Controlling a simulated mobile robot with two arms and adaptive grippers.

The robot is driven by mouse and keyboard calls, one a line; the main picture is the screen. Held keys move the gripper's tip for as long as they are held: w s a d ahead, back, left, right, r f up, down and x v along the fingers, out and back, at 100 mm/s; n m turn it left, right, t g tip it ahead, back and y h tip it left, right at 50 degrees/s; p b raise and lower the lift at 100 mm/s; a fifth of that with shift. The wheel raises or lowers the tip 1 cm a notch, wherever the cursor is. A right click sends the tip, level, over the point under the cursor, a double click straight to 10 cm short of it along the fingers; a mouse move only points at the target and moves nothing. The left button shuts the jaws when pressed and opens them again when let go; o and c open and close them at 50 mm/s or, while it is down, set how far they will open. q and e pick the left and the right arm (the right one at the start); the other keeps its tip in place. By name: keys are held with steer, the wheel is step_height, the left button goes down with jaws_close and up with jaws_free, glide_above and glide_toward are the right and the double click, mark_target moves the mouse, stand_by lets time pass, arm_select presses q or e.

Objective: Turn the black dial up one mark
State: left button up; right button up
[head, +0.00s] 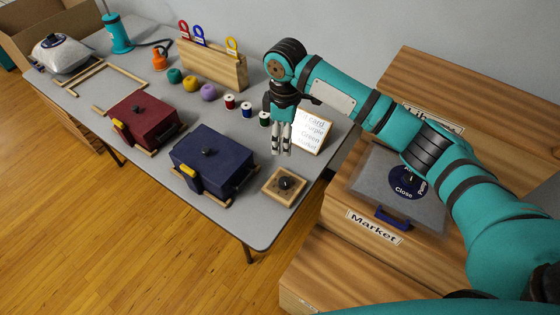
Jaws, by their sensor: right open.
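A small square wooden block (271,188) with a round black dial (287,183) on top sits at the front right corner of the grey table. The dial's marks are too small to read. My right gripper (281,152) points down above and behind the block, apart from the dial. Its fingers are open and hold nothing that I can see. My left gripper is not in view.
A blue box (215,153) stands left of the dial block, and a red box (146,121) beyond it. A small sign (311,132) and thread spools (247,110) stand behind.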

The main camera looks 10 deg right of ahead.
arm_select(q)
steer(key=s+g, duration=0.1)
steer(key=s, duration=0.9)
arm_select(e)
glide_above(284, 181)
step_height(284, 181, down, 6)
steer(key=f, duration=0.1)
step_height(284, 181, down, 7)
steer(key=shift+d+r+p, duration=0.1)
steer(key=shift+r+p, duration=0.1)
steer(key=shift+p, duration=0.5)
steer(key=shift+f, duration=1.4)
steer(key=c, duration=0.9)
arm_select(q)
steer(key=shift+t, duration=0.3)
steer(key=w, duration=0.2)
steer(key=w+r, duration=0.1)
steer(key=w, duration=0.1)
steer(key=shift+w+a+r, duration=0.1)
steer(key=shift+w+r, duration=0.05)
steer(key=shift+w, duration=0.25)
arm_select(e)
steer(key=shift+c, duration=1.3)
